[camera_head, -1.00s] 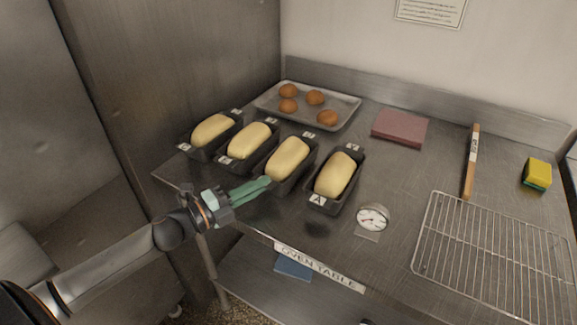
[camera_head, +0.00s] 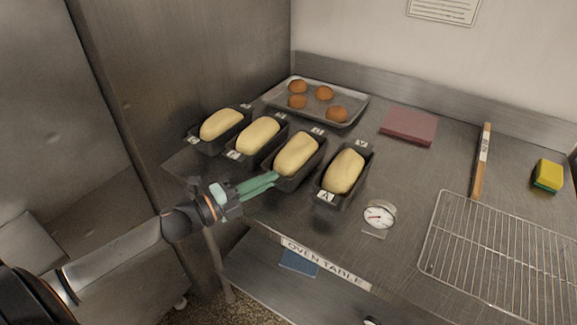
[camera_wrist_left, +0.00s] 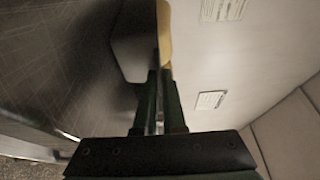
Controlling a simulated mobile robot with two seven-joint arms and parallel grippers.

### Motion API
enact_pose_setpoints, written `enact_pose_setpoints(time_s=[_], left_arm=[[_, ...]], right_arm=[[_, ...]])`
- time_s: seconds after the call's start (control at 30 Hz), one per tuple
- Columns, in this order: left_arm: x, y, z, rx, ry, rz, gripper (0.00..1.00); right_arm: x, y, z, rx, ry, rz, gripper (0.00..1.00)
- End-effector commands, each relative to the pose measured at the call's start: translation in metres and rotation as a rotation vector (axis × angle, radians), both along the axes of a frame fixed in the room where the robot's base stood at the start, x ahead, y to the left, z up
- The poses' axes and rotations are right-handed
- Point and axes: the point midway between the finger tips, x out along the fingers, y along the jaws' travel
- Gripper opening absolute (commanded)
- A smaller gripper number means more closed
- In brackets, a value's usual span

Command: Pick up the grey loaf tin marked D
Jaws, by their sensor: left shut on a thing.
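Four dark grey loaf tins stand in a row on the oven table, each with pale dough. The nearest tin (camera_head: 327,198) is marked A. The leftmost tin (camera_head: 203,147) and the second tin (camera_head: 237,158) carry white end labels too small to read surely. My left gripper (camera_head: 275,178) is shut on the near end of the third tin (camera_head: 300,176), beside the A tin. The fingers cover that tin's near label, so I cannot tell its letter. In the left wrist view the fingers (camera_wrist_left: 159,74) meet a dark tin (camera_wrist_left: 133,45) with dough above. My right gripper is out of view.
A baking tray (camera_head: 350,103) with several buns stands behind the tins. A pink folded cloth (camera_head: 408,126), a dial gauge (camera_head: 379,215), a wire rack (camera_head: 495,250), a wooden-handled tool (camera_head: 481,165) and a yellow sponge (camera_head: 548,174) lie to the right. A steel wall (camera_head: 180,70) rises at left.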

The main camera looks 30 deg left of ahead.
Motion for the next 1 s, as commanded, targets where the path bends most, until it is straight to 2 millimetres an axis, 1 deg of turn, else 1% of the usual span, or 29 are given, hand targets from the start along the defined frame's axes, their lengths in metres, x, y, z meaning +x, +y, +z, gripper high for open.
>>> enact_pose_setpoints(time_s=[0.17,0.27,0.37,0.43,0.47,0.57,0.87,1.0], left_arm=[[0.000,0.000,0.005,-0.001,-0.004,-0.001,0.00],[0.000,0.000,0.012,0.001,-0.005,-0.002,0.00],[0.000,0.000,0.024,0.004,-0.006,-0.003,0.00],[0.000,-0.001,0.037,0.005,-0.007,-0.005,0.00],[-0.004,0.000,0.038,0.003,-0.004,-0.003,0.00],[-0.016,0.000,0.051,0.001,-0.002,-0.004,0.00],[-0.053,0.003,0.097,0.002,-0.001,-0.003,0.00],[-0.074,0.005,0.103,-0.001,0.000,-0.001,0.00]], right_arm=[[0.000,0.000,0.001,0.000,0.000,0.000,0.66],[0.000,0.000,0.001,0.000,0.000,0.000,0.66],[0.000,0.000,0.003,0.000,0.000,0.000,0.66],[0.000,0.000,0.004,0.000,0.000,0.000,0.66],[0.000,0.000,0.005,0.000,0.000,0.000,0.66],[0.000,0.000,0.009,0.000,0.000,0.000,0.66],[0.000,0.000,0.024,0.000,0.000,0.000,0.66],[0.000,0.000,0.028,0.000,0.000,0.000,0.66]])
